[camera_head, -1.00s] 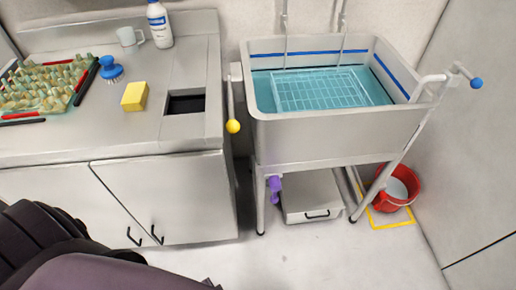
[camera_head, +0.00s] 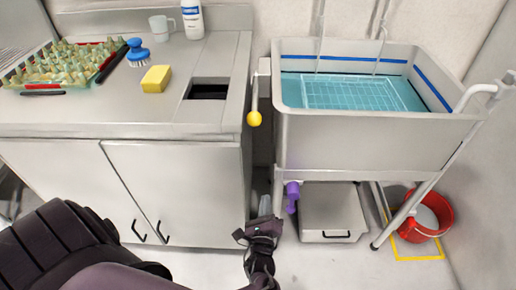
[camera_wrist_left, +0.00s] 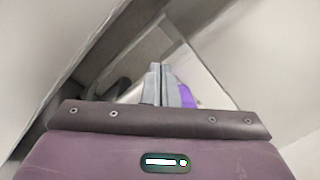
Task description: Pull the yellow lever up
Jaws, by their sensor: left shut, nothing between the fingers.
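The yellow lever (camera_head: 254,119) is a grey rod with a yellow ball at its lower end. It hangs down at the left side of the sink basin, in the gap beside the counter. My left gripper (camera_head: 264,203) is low in front of that gap, well below the yellow ball and apart from it. Its fingers are shut and empty; they show pressed together in the left wrist view (camera_wrist_left: 159,84), with the purple valve handle (camera_wrist_left: 187,96) just behind to the right. The lever cannot be made out in the wrist view. My right gripper is not in view.
The sink basin (camera_head: 375,143) stands on legs, with the purple valve handle (camera_head: 292,196) below it. A grey box (camera_head: 333,212) and a red bucket (camera_head: 439,226) are on the floor. The counter cabinet (camera_head: 190,190) borders the gap on the left.

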